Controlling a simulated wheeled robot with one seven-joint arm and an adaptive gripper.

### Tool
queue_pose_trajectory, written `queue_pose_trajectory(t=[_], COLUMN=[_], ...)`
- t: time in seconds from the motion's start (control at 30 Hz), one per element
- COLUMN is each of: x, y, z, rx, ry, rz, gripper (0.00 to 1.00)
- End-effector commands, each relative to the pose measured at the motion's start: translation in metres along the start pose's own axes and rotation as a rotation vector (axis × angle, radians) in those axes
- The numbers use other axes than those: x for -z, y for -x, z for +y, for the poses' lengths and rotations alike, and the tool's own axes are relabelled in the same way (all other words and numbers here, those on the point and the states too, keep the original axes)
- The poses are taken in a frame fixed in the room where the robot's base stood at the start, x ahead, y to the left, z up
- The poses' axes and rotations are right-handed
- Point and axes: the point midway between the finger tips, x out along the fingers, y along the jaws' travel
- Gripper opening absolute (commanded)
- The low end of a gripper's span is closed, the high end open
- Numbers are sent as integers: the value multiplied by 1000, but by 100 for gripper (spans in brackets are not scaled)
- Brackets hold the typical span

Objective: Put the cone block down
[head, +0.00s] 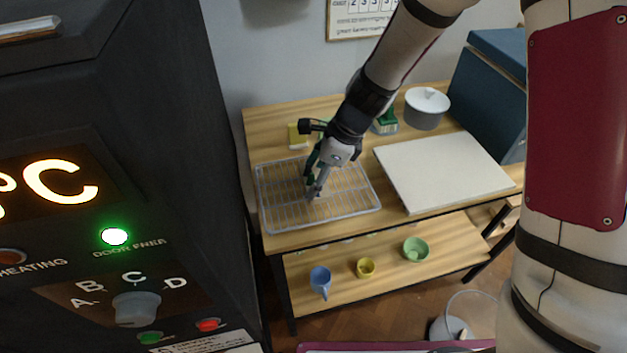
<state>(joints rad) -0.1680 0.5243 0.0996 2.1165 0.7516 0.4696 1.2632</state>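My gripper (314,192) points down over the wire rack (352,208) on the wooden table. Its fingertips are low, close to the bars; I cannot tell whether they touch them. The fingers are small and partly covered by the wrist, so their opening does not show. I cannot make out a cone block in or under the fingers. A small yellow block (298,136) stands behind the rack, but I cannot tell what it is.
A pale board (443,172) lies right of the rack. A dark kiln (190,160) stands left.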

Motion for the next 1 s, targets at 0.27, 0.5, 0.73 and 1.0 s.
queue_pose_trajectory(t=[0.27, 0.5, 0.73, 1.0], x=[1, 2, -1, -14], y=[-2, -3, 3, 34], z=[2, 2, 2, 3], rx=[-6, -7, -8, -3], ry=[-1, -2, -1, 1], rz=[2, 3, 2, 0], gripper=[34, 29, 21, 13])
